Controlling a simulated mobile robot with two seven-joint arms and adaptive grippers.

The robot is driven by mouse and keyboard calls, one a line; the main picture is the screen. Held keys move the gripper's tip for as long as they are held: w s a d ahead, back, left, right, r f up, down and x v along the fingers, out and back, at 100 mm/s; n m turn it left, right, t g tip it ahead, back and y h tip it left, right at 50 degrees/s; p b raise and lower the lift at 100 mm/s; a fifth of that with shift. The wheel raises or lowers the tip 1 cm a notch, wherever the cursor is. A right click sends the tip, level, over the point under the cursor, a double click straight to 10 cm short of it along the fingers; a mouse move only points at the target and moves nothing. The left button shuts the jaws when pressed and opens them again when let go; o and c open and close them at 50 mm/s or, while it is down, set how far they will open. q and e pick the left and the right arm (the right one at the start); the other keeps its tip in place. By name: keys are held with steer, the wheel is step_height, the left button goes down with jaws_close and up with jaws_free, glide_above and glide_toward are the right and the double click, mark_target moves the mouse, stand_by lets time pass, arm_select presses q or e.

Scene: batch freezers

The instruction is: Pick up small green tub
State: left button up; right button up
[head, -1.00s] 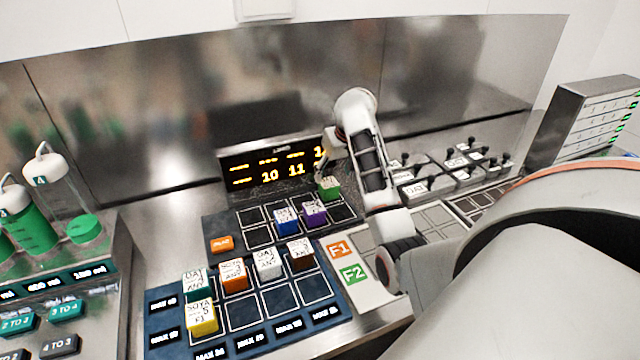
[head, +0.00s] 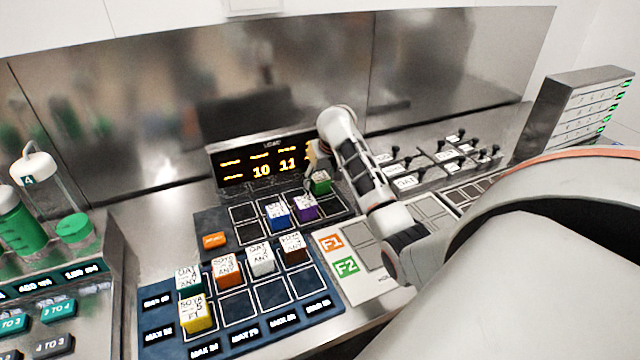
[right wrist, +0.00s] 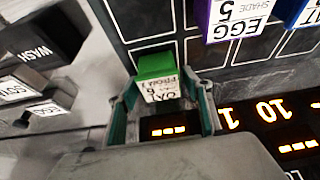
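The small green tub (head: 320,182) stands at the back right of the dark grid panel under the display. In the right wrist view the green tub (right wrist: 158,68) has a green top and a white label with a 6. My right gripper (head: 314,178) is at the tub, partly in front of it. In the right wrist view, my right gripper (right wrist: 164,92) is open, one finger on each side of the tub, with a visible gap on each side. My left gripper is not in view.
Purple (head: 305,207) and blue (head: 277,215) tubs stand close to the left of the green tub. The display (head: 262,166) rises just behind. Several more tubs stand on the blue front panel (head: 270,296). Black-handled switches (head: 440,158) are to the right.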

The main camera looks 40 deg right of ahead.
steer(key=c, duration=0.8)
steer(key=shift+o, duration=0.2)
